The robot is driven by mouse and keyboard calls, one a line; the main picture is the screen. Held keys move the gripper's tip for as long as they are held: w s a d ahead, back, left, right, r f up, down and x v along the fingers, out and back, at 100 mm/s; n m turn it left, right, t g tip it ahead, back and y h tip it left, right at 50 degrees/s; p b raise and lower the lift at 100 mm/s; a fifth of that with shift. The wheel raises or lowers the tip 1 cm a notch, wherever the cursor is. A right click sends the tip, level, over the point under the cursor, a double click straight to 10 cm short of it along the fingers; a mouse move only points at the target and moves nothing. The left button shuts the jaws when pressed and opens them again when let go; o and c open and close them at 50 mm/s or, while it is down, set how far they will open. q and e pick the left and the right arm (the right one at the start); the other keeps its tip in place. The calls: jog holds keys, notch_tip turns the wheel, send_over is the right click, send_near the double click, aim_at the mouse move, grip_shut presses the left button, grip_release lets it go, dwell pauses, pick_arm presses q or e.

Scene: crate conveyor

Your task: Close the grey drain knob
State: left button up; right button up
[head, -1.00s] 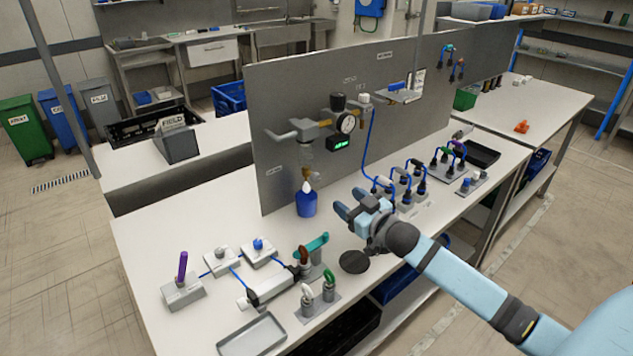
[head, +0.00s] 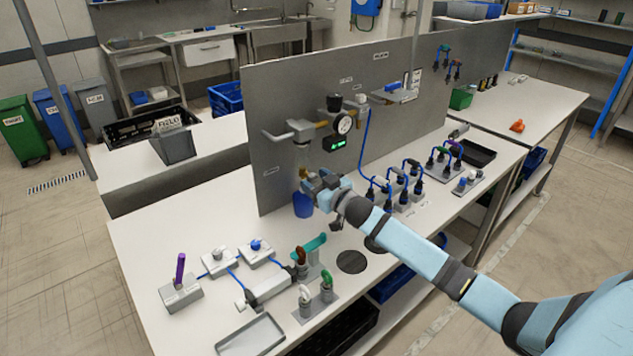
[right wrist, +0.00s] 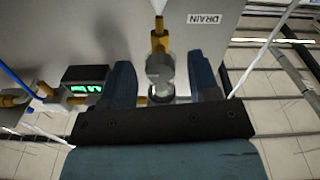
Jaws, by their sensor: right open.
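The grey drain knob (right wrist: 160,67) shows in the right wrist view below a brass fitting (right wrist: 158,40), beside the DRAIN label (right wrist: 206,19). My right gripper (right wrist: 163,75) is open, with one finger on each side of the knob in that view. Gaps show between the knob and both fingers, so it is not gripped. In the head view my right gripper (head: 314,184) is at the panel, just above and right of the blue cup (head: 303,206), and hides the knob. My left gripper is not in view.
The grey panel (head: 285,100) stands close behind the gripper. A gauge (head: 344,125) and a green-lit display (head: 335,144) sit above it. Black-capped fittings with blue hoses (head: 400,185) stand to the right. The table front (head: 200,225) is partly clear.

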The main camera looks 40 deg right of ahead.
jog(key=c, duration=0.9)
